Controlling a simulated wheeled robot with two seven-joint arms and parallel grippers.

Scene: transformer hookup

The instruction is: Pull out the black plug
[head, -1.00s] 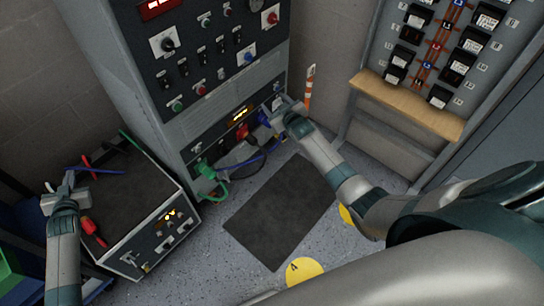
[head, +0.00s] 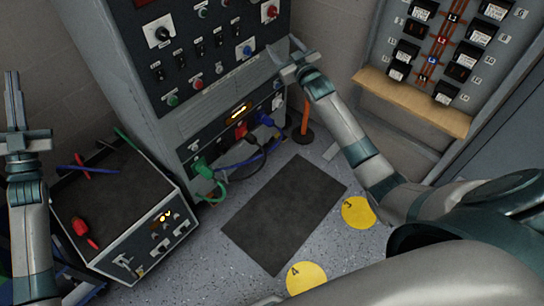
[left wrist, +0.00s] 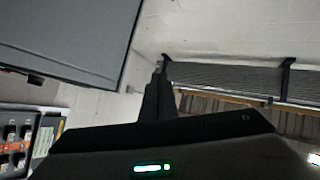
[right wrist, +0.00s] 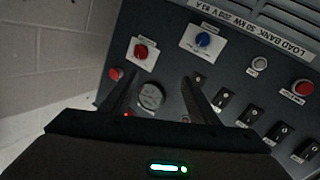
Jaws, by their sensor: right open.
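The black plug (head: 251,138) sits in the socket row low on the cabinet, between the red plug (head: 240,130) and the blue plug (head: 265,120). It is small, and how deep it sits is hard to tell. My right gripper (head: 288,50) is open and empty, above the socket row at the cabinet's right side. In the right wrist view its fingers (right wrist: 165,92) are spread before the panel of knobs and switches. My left gripper (head: 13,88) is at the far left, fingers together with nothing seen between them; in the left wrist view they point at the wall (left wrist: 160,75).
A green plug (head: 202,167) sits at the left of the socket row; leads hang below. A dark-topped box (head: 110,195) with red and blue tools stands left. An orange post (head: 305,115) stands right of the cabinet. The floor mat (head: 283,215) is clear.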

